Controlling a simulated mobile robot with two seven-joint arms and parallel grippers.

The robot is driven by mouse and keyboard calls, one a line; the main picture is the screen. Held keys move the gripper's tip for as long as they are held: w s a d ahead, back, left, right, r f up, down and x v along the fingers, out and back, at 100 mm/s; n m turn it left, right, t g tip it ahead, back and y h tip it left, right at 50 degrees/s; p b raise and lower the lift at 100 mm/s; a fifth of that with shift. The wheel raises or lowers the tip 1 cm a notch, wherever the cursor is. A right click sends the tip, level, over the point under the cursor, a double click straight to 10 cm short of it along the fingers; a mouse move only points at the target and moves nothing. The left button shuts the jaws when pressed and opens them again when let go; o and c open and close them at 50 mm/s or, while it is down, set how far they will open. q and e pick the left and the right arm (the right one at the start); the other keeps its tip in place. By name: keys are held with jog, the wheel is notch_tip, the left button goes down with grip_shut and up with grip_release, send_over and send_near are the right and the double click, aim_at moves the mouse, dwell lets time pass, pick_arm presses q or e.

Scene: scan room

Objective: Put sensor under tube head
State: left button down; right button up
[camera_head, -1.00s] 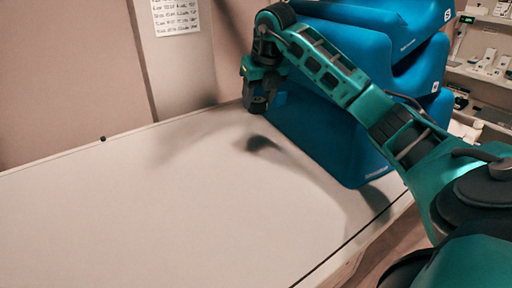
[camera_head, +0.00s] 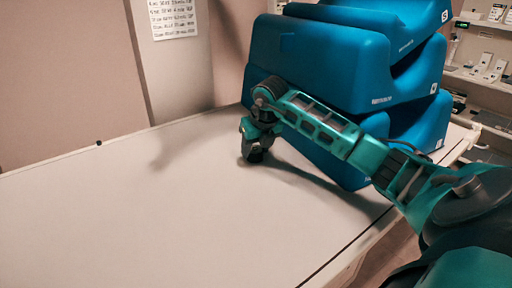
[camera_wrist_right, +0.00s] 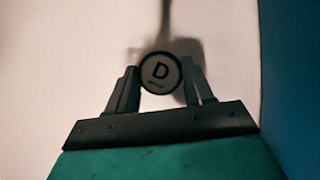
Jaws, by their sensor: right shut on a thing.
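My right gripper (camera_head: 254,156) is low at the white table top, just left of the blue stack. I cannot tell whether this piece is the sensor. In the head view the piece is hidden by the gripper, and I cannot tell whether it touches the table. No tube head shows in either view. My left gripper is not in view.
A stack of blue moulded blocks (camera_head: 320,62) stands on the table's back right, close beside my right gripper. The white table top (camera_head: 130,215) is bare to the left and in front. Shelves with small items (camera_head: 485,85) stand at the far right. A printed sheet (camera_head: 174,18) hangs on the wall.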

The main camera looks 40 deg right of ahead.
jog(key=o, duration=1.1)
jog(key=p+v, duration=0.1)
jog(key=v, duration=1.1)
jog(key=shift+r, duration=0.1)
